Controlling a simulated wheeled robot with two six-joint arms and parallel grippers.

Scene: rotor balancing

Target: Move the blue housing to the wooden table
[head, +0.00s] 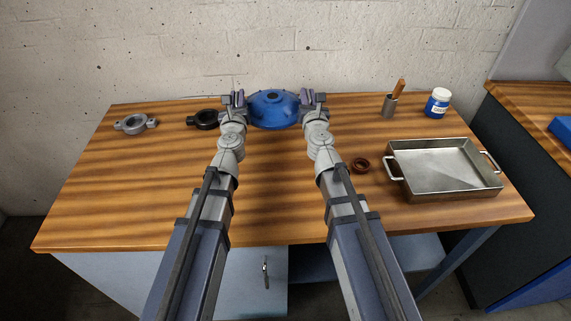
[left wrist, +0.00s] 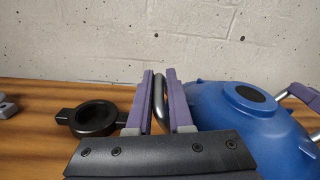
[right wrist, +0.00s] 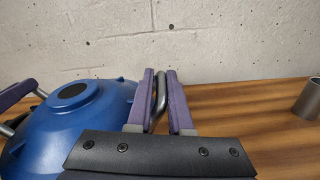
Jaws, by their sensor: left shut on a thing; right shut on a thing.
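The blue housing (head: 273,110) is a domed blue body with a dark round opening on top and a metal handle on each side. It is at the back middle of the wooden table (head: 150,190), between my two grippers. I cannot tell whether it touches the table top. My left gripper (head: 234,100) is shut on its left handle (left wrist: 159,103). My right gripper (head: 313,99) is shut on its right handle (right wrist: 160,98). The housing's dome also shows in the left wrist view (left wrist: 235,120) and the right wrist view (right wrist: 75,120).
A black ring part (head: 206,119) stands just left of my left gripper, a grey ring part (head: 134,123) farther left. A brown ring (head: 360,165) and a metal tray (head: 445,193) are at right. Behind are a cup with a brush (head: 389,106) and a blue-white jar (head: 438,102). The left front is clear.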

